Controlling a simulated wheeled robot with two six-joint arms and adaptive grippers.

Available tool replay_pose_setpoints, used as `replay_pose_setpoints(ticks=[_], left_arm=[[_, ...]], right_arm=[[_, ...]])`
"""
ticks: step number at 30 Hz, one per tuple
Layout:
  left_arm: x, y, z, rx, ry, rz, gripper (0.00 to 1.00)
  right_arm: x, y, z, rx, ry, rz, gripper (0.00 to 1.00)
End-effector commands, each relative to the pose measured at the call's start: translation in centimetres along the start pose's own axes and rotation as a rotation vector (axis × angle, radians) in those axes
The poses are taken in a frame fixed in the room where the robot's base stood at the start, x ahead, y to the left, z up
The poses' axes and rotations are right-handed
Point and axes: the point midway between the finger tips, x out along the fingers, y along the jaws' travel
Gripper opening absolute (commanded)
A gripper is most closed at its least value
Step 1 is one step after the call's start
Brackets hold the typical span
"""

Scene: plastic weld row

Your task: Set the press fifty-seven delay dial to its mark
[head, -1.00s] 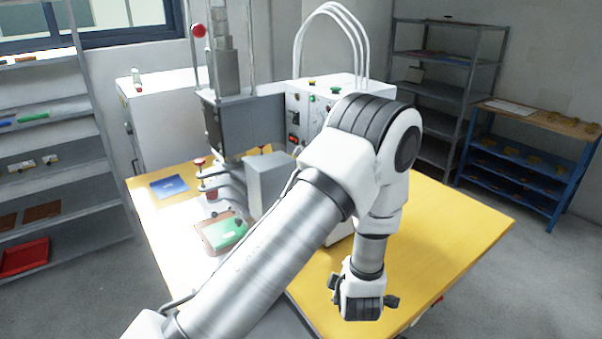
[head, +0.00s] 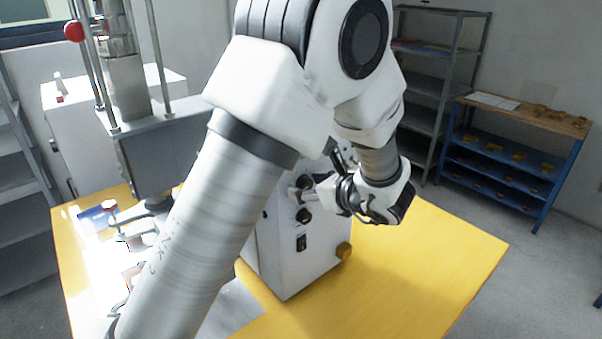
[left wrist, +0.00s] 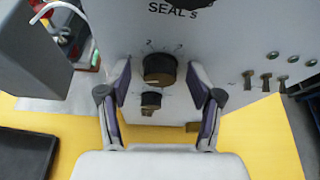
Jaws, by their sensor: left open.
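The white control cabinet (head: 285,262) stands on the yellow table. In the left wrist view its front face (left wrist: 225,45) carries a black dial with a brass-coloured face (left wrist: 159,68) and a smaller dark knob (left wrist: 151,100) below. A third black knob shows at the top edge, by the lettering "SEAL s". The middle dial's own label cannot be read. My left gripper (left wrist: 160,78) is open, its fingers on either side of that dial with gaps at both sides. In the head view my left gripper (head: 307,189) is at the cabinet's front. My right gripper is out of view.
The yellow table (head: 420,265) is clear at the right. The grey press (head: 150,155) stands at the left. Toggle levers (left wrist: 265,82) are right of the dial. A dark tray (left wrist: 25,150) lies at lower left.

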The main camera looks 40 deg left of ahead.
Motion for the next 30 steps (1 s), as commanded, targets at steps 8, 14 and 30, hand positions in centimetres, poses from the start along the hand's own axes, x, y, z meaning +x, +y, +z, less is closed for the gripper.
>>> replay_pose_setpoints(ticks=[8,14,30], left_arm=[[0.02,0.2,-0.26,0.001,0.002,0.0,0.59],[0.03,0.21,-0.26,0.001,0.002,0.001,0.0],[0.1,0.21,-0.49,0.079,0.006,0.033,0.0]], right_arm=[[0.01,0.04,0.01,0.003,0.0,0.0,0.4],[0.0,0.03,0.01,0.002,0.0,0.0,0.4],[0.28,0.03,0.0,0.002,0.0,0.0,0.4]])
